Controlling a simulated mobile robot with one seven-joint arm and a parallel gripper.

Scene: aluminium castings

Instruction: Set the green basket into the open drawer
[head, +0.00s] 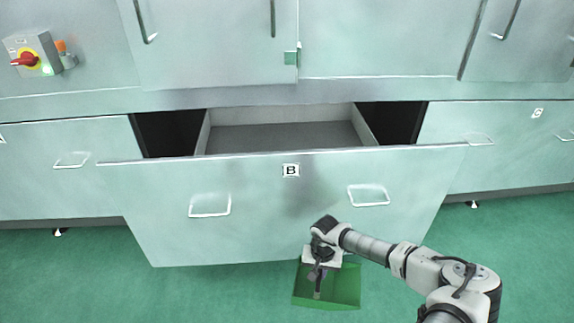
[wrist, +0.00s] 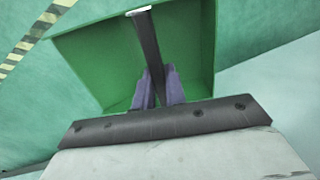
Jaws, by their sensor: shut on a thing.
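The green basket (head: 345,290) is an open-topped box with a dark bar handle, in front of drawer B at the lower middle of the head view. My gripper (head: 319,272) is over the basket, shut on its handle. In the wrist view the purple fingers (wrist: 160,88) pinch the dark handle (wrist: 147,45), with the green basket (wrist: 188,45) around and below it. I cannot tell whether the basket touches the floor. The open drawer (head: 240,185), marked B, is pulled out from the cabinet. Its visible inside (head: 285,138) is grey and empty; its near part is hidden behind the front panel.
The drawer front has two wire handles (head: 210,205) (head: 369,195) facing me. Closed drawers flank it, including one marked C (head: 500,145). Cabinet doors (head: 215,45) stand above, and a red-yellow switch (head: 27,59) is at upper left. The green floor (head: 70,275) is clear at left.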

